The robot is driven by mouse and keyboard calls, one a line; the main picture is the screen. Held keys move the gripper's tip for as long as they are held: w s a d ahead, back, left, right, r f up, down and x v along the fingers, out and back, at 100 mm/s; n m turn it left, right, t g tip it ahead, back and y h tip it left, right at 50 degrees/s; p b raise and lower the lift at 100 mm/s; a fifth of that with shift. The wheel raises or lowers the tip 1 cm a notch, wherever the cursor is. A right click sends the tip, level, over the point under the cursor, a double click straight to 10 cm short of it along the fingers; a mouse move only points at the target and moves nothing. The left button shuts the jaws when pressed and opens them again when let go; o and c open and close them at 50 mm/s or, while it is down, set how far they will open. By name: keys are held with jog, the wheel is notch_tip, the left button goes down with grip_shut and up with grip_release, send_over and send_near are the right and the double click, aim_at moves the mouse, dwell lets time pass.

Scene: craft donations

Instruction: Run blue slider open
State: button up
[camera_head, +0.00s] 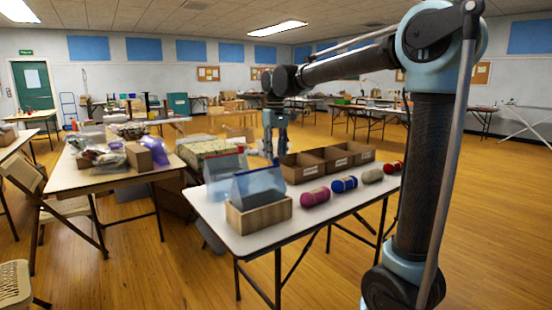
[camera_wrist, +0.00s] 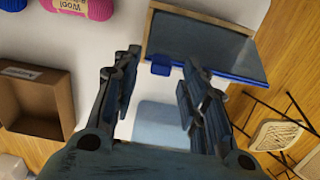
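A translucent blue bag (camera_head: 257,183) with a dark blue top edge stands upright in a light wooden holder (camera_head: 258,216) on the white table's near left part. The wrist view shows the bag (camera_wrist: 205,45) from above, with a blue closure strip (camera_wrist: 225,74) along its edge. The blue slider (camera_wrist: 160,67) is a small block at the strip's left end. My gripper (camera_wrist: 161,59) is open, its fingers on either side of the slider in the picture. I cannot tell whether they touch it. In the head view my gripper (camera_head: 267,154) is beyond the bag.
A clear red-topped bag (camera_head: 224,166) stands behind the blue one. Open brown boxes (camera_head: 303,166) and several yarn skeins, including a pink one (camera_head: 315,197), lie to the right. A pale blue surface (camera_wrist: 158,122) shows below the fingers. The table's front left is bare.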

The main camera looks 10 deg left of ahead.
jog(key=shift+f, duration=1)
grip_shut()
jog(key=shift+s, duration=0.15)
